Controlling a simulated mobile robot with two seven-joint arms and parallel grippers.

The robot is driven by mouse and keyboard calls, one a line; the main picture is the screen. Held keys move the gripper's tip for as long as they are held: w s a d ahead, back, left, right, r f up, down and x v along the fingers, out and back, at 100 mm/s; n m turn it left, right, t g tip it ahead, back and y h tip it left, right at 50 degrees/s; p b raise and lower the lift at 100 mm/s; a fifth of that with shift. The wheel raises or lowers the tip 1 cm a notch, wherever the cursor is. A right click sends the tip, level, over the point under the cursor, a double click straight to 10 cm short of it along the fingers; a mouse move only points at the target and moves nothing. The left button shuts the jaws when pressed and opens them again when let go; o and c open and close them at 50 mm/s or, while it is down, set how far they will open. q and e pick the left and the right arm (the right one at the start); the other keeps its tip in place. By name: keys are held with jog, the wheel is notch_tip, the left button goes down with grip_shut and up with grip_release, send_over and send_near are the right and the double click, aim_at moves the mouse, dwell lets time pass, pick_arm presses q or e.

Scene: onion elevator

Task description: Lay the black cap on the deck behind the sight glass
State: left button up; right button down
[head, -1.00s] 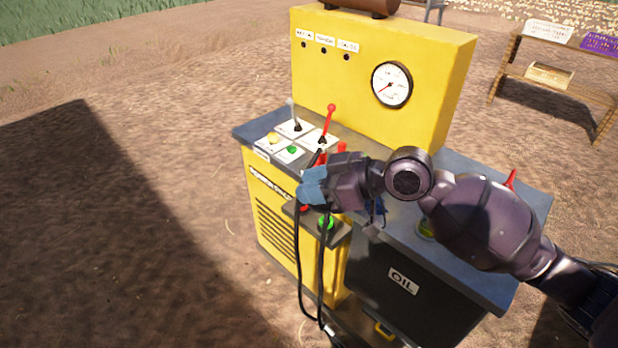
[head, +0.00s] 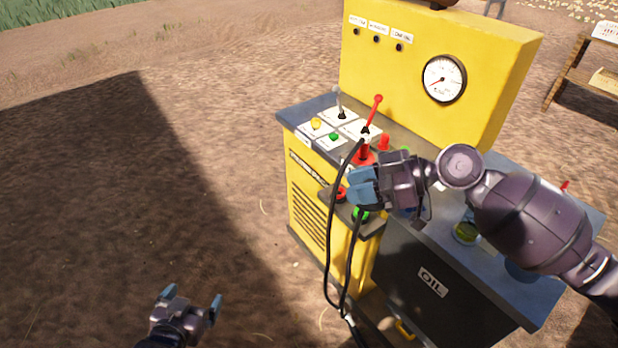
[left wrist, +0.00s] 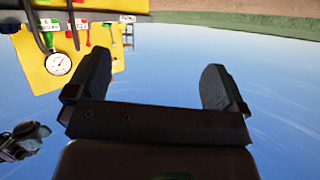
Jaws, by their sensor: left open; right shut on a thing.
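My right gripper (head: 361,187) is over the machine's front edge, near the red and green fittings. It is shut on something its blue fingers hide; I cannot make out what. I cannot make out the black cap in either view. A round yellow-green glass (head: 466,232), which looks like the sight glass, is set in the blue-grey deck (head: 500,262), right of this gripper and below my right arm. The deck behind it is partly hidden by that arm. My left gripper (head: 192,298) is open and empty over bare ground, left of the machine; its fingers stand wide apart in the left wrist view (left wrist: 158,88).
The yellow panel (head: 430,60) with a gauge (head: 444,79) rises behind the deck. Levers, including a red-knobbed one (head: 378,98), stand at the deck's left. Black hoses (head: 331,250) hang in front of the machine. A dark OIL tank (head: 420,290) is below the deck.

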pick_arm(q)
jog(key=w+d+r+m+t+h, duration=0.2)
jog(key=w+d+r+m+h, duration=0.45)
jog(key=w+r, duration=0.55)
jog(key=w+d+r+m+t+h, duration=0.2)
jog(key=w+d+r+m+h, duration=0.35)
jog(key=w+d+r, duration=0.55)
notch_tip(320, 180, up, 7)
jog(key=s+d+m+g+h, duration=0.3)
jog(key=m+g+h, duration=0.35)
jog(key=g, duration=0.25)
jog(key=s+f+g+y, duration=0.1)
jog(key=s+f+g, duration=0.5)
jog(key=g, duration=0.3)
jog(key=shift+n, duration=0.55)
jog(key=d, duration=0.4)
jog(key=s+d, duration=0.1)
jog(key=d, duration=0.7)
jog(key=shift+s+d+f, duration=0.2)
jog(key=shift+d+f, duration=0.05)
jog(key=shift+f, duration=0.1)
